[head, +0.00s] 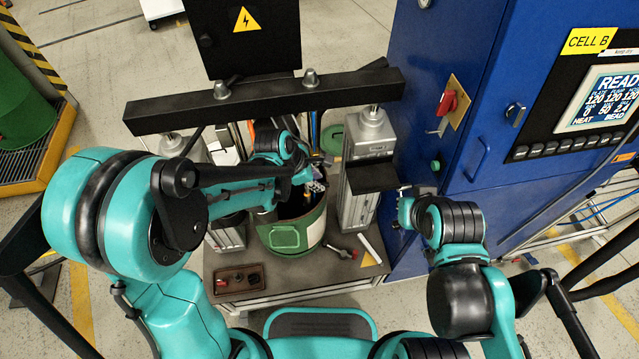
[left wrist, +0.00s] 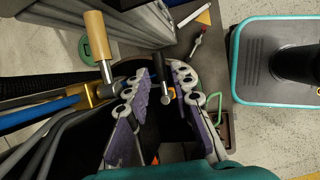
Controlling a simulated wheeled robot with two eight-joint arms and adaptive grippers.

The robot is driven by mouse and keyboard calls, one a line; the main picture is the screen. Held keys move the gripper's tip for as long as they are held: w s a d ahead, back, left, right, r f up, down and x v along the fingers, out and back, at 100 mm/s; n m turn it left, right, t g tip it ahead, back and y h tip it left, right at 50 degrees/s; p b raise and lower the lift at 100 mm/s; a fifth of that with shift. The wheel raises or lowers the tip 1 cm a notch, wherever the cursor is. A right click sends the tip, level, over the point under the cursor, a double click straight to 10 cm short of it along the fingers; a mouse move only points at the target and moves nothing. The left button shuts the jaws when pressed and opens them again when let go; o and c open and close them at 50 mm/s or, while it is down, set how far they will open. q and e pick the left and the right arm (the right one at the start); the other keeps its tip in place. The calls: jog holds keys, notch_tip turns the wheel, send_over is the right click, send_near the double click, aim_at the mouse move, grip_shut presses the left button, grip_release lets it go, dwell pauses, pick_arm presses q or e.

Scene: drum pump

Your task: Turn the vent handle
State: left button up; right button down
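My left gripper (head: 316,180) reaches under the black crossbar, over the open drum (head: 303,238). In the left wrist view its two purple-padded fingers (left wrist: 162,85) are open. A dark bar with a pale round end (left wrist: 166,98) shows in the gap between them, with space visible on both sides. It may be the vent handle, but I cannot be sure. In the head view the arm and fingers hide that spot. My right gripper (head: 404,206) is beside the blue cabinet, and its fingers are too small to tell open from shut.
The black crossbar (head: 268,100) spans two posts above the drum. A red-ended tool (head: 342,252) and a small dark tray (head: 239,279) lie on the bench. A wooden-handled tool (left wrist: 97,40) stands near the left fingers. The blue cabinet (head: 440,70) bounds the right.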

pick_arm(q)
jog(key=shift+b+x, duration=0.3)
jog(key=shift+x, duration=0.95)
jog(key=shift+r, duration=0.1)
grip_shut()
jog(key=shift+s+m, duration=0.15)
jog(key=shift+m, duration=0.15)
jog(key=shift+s+a+m+g+h+b, duration=0.15)
jog(key=shift+s+m+g, duration=0.35)
jog(key=shift+m, duration=0.85)
jog(key=shift+s+a+m+g+h+b, duration=0.25)
jog(key=shift+m+g, duration=0.45)
jog(key=shift+m, duration=0.7)
jog(key=shift+s+m+g+h+b, duration=0.1)
jog(key=shift+s+m+g, duration=0.4)
jog(key=shift+m, duration=0.85)
